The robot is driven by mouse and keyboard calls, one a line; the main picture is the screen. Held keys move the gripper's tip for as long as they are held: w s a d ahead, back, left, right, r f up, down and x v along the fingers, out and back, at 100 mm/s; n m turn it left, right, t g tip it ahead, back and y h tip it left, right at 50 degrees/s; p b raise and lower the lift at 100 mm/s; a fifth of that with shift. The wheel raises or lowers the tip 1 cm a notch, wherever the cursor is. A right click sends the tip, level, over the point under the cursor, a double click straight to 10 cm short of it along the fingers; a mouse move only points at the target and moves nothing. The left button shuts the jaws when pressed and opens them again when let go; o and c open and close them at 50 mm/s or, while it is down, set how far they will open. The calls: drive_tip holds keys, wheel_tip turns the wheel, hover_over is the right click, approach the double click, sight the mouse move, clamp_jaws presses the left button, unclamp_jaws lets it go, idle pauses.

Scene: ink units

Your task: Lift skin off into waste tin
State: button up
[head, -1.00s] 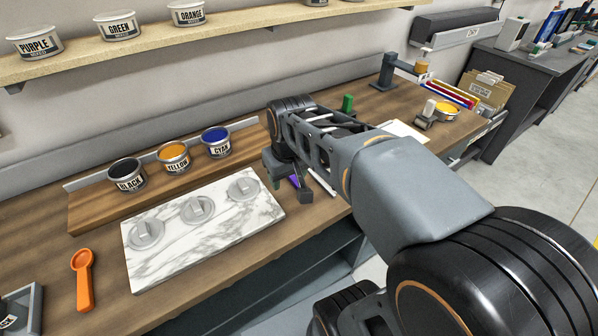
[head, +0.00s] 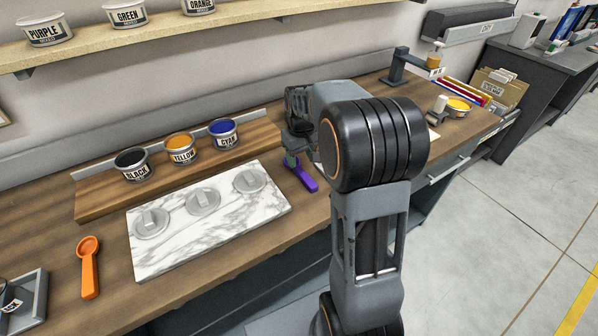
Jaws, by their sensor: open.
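Whether any has a skin is too small to tell. My gripper (head: 291,161) is right of the cyan tin, over the bench and apart from the tins. It is open; its fingertips are small and partly hidden by my arm. A purple tool (head: 304,179) lies just below and right of it; I cannot tell if they touch. I cannot make out a tin marked as waste.
A marble slab (head: 215,232) with three grey discs (head: 201,201) lies in front of the rack (head: 100,205). An orange scoop (head: 89,265) and a grey tray (head: 30,305) are at left. A shelf (head: 80,55) with mixed-ink tins runs above.

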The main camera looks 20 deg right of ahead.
sight(302, 172)
drive_tip(key=shift+d+f, duration=0.15)
drive_tip(key=shift+f, duration=2.8)
clamp_jaws()
